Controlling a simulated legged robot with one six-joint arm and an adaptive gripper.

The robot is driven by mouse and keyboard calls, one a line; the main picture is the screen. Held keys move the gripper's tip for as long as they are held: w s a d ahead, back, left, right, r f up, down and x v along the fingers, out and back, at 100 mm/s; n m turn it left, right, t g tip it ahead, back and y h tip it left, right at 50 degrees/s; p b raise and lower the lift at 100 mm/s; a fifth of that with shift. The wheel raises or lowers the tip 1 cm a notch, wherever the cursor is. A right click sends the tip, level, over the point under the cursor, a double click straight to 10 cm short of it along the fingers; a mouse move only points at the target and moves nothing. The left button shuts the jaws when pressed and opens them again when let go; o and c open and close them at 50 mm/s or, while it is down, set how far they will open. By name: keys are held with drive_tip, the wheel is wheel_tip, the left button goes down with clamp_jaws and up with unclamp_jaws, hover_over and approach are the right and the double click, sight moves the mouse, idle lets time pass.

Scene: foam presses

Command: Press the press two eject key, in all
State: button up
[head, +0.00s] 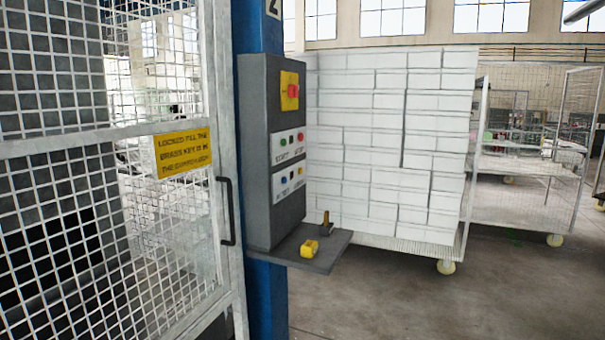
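A grey control box (257,150) is fixed to a blue post (267,300) in the head view, with part of a number, apparently 2, at the top. Its upper label plate (288,155) carries small green and red buttons. Its lower plate (289,196) carries a blue button (284,182) at left, a dark one in the middle and a yellow one (300,171) at right. The lettering is small and blurred; the word under the blue button may read EJECT. A red knob (293,90) on a yellow plate sits above. My gripper is not in view.
A shelf (325,262) under the box holds a yellow object (309,248) and a small brass-coloured upright piece (326,220). A mesh gate (60,200) with a yellow sign (183,152) stands left. A cart of white blocks (385,150) stands behind. Floor (450,310) at front right is clear.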

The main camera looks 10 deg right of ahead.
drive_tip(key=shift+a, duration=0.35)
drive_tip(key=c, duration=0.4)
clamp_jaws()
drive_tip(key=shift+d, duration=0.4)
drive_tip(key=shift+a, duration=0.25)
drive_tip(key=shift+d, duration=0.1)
